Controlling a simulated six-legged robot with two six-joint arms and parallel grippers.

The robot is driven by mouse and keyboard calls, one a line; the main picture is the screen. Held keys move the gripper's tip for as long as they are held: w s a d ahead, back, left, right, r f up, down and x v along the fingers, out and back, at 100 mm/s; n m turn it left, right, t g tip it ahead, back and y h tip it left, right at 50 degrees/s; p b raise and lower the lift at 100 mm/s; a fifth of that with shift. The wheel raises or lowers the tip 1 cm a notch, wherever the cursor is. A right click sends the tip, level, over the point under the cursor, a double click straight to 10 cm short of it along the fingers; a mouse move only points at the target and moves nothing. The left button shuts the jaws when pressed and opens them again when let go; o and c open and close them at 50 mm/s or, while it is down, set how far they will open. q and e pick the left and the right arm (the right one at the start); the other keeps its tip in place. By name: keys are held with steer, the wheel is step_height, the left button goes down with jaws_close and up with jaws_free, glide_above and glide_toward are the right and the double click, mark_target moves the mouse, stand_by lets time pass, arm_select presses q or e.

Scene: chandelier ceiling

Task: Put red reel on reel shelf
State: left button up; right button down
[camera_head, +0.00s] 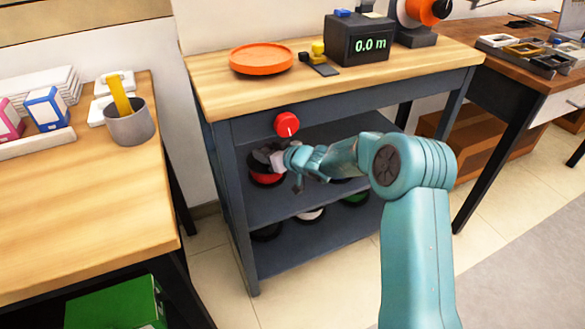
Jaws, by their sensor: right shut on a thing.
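The red reel (265,178), with dark parts around its red face, is at the left end of the upper level of the dark grey reel shelf (305,190) under the wooden bench. My right gripper (274,160) reaches in from the right and is shut on the reel's upper part. The gripper covers some of the reel, so I cannot tell whether the reel rests fully on the shelf board. My left gripper is not in view.
Lower-level reels include a black one (266,232), a white one (311,215) and a green one (355,198). An orange dish (261,59) and a meter (357,40) reading 0.0 m stand on top.

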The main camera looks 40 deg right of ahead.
step_height(320, 180, down, 8)
steer(key=b, duration=0.3)
steer(key=shift+s+f+b, duration=0.1)
steer(key=shift+f+b, duration=0.05)
steer(key=shift+b, duration=0.15)
steer(key=c, duration=0.7)
jaws_free()
steer(key=shift+f, duration=0.1)
steer(key=shift+c, duration=0.2)
